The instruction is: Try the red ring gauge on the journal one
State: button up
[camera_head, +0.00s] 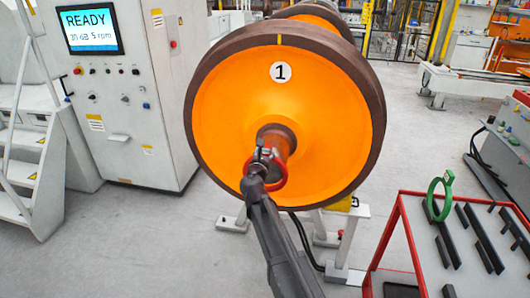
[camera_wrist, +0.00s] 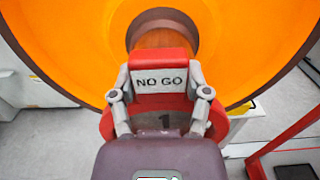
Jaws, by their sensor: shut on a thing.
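The red ring gauge (camera_head: 281,178) is in my gripper (camera_head: 262,156), in front of the orange wheel marked 1. In the wrist view, the gripper (camera_wrist: 160,88) is shut on the gauge's red block (camera_wrist: 160,54), which reads NO GO. Part of the red ring (camera_wrist: 112,124) shows lower down, with a 1 on it. Journal one (camera_head: 277,140) is the orange-brown stub at the wheel's centre; its upper part shows beyond the block in the wrist view (camera_wrist: 164,38). The ring overlaps the journal's near end in the head view. I cannot tell whether it is around it or just before it.
The orange wheel (camera_head: 230,110) has a brown rim and sits on a grey stand (camera_head: 345,235). A red-edged tool table (camera_head: 390,235) at lower right holds a green ring gauge (camera_head: 432,200) and several black bars. A control cabinet (camera_head: 135,110) stands at left, its screen reading READY.

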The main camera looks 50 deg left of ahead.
jog(key=shift+w+a, duration=0.25)
jog(key=shift+w, duration=0.1)
jog(key=shift+s+d, duration=0.1)
jog(key=shift+s, duration=0.05)
dwell(0.7)
jog(key=shift+s+d, duration=0.15)
jog(key=shift+s, duration=0.05)
jog(key=shift+d, duration=0.15)
dwell(0.7)
jog(key=shift+w+a, duration=0.35)
jog(key=shift+w, duration=0.1)
dwell(0.9)
jog(key=shift+s+d, duration=0.4)
jog(key=shift+s, duration=0.1)
dwell(0.9)
jog(key=shift+v, duration=2.5)
jog(key=shift+r, duration=0.1)
